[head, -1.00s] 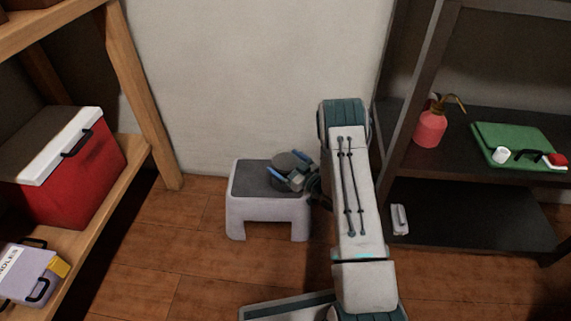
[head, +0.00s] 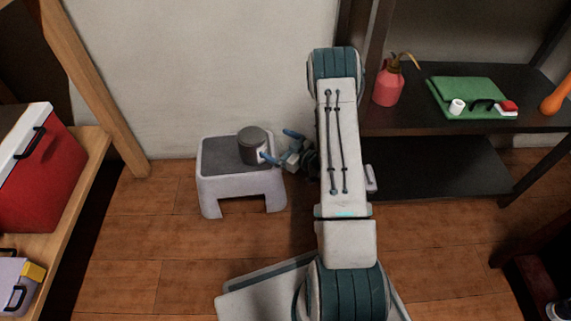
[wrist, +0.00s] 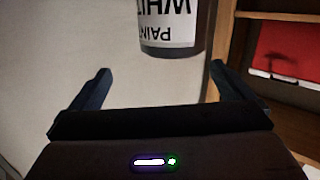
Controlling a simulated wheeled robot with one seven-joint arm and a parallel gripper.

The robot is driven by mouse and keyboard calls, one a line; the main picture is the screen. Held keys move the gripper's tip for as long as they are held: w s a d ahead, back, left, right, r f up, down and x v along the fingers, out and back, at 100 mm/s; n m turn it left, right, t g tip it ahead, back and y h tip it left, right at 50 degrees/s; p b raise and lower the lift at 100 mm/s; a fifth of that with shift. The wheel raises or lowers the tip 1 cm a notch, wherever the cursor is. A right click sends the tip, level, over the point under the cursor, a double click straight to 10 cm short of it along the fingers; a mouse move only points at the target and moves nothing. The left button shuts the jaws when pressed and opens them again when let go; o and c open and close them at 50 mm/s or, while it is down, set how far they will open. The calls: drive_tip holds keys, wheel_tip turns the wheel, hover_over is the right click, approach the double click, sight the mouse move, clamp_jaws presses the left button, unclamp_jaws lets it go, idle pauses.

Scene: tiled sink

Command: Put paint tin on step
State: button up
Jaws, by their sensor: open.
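The paint tin (head: 253,146), a grey cylinder with a dark lid, stands upright on the dark top of the step (head: 215,158), a low pale stool by the wall. In the wrist view the tin (wrist: 168,25) shows its white label, upside down, beyond the fingertips. My gripper (head: 278,146) is open just to the right of the tin, its blue fingers apart and nothing between them. The wrist view also shows the two fingers (wrist: 160,82) spread wide.
A wooden shelf on the left holds a red cooler (head: 38,175) and a pale box (head: 15,283). Wooden floor in front of the step is clear.

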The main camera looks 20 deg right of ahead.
wheel_tip(320, 180, up, 13)
drive_tip(key=s+d+m+g+h, duration=0.1)
drive_tip(key=d+m+g+h, duration=0.15)
drive_tip(key=g+h, duration=0.45)
drive_tip(key=s+a+r+m+g, duration=0.1)
drive_tip(key=s+a+r+g, duration=0.1)
drive_tip(key=s, duration=0.7)
drive_tip(key=s+a+r+m+g, duration=0.2)
drive_tip(key=s+a+r, duration=0.2)
drive_tip(key=s, duration=0.5)
drive_tip(key=s+a+r+m+g+h, duration=0.1)
drive_tip(key=s+a+r+g, duration=0.1)
drive_tip(key=s, duration=0.7)
wheel_tip(320, 180, up, 2)
drive_tip(key=shift+a+r, duration=0.1)
drive_tip(key=shift+a, duration=0.65)
drive_tip(key=shift+m, duration=0.25)
